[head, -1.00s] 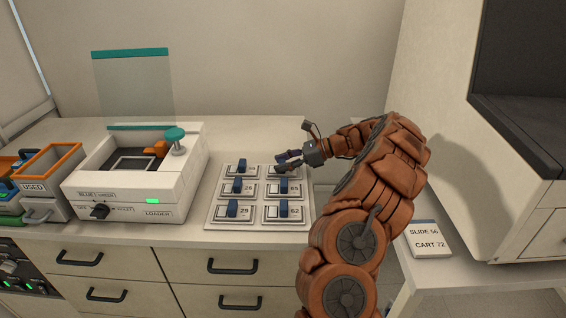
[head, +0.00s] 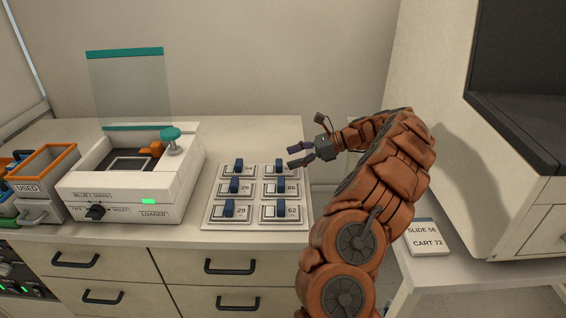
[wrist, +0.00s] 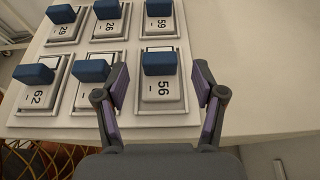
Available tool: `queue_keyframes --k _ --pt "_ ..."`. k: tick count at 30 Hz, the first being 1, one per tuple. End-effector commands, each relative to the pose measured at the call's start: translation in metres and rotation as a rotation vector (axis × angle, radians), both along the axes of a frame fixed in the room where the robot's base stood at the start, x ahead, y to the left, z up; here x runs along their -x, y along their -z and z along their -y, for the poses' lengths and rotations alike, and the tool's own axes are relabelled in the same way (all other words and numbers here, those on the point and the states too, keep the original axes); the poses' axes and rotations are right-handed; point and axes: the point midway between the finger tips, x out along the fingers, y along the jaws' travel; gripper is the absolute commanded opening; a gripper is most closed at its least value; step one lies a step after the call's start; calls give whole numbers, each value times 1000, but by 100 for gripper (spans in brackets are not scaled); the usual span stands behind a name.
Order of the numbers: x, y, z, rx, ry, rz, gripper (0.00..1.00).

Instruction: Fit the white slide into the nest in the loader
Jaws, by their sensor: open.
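White slides with blue grips lie in a tray (head: 208,214) on the counter. In the wrist view, the slide marked 56 (wrist: 163,90) sits flat in its place, its blue grip (wrist: 159,63) between my spread fingers in the picture. My gripper (head: 291,155) is open and empty, above the tray's back right corner, apart from the slide. It also shows in the wrist view (wrist: 160,78). The loader (head: 125,195) stands left of the tray with its clear cover (head: 130,90) raised. Its framed nest (head: 130,163) looks empty.
Other slides are marked 29 (wrist: 63,30), 59 (wrist: 160,24) and 62 (wrist: 38,96). A card reading SLIDE 56, CART 72 (head: 427,235) lies at right. A USED bin (head: 42,170) stands left of the loader. A teal knob (head: 171,134) rises from the loader.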

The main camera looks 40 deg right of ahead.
Motion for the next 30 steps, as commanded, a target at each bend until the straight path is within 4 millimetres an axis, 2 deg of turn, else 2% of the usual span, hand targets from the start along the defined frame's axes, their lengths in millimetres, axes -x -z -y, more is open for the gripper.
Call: queue_keyframes --k 6,15,26,30 --pt "18 -12 26 3 3 1 69" --pt "36 -23 47 -2 -1 0 69" --pt "41 -28 54 -2 -1 0 69" --pt "36 -34 41 9 -32 13 69"
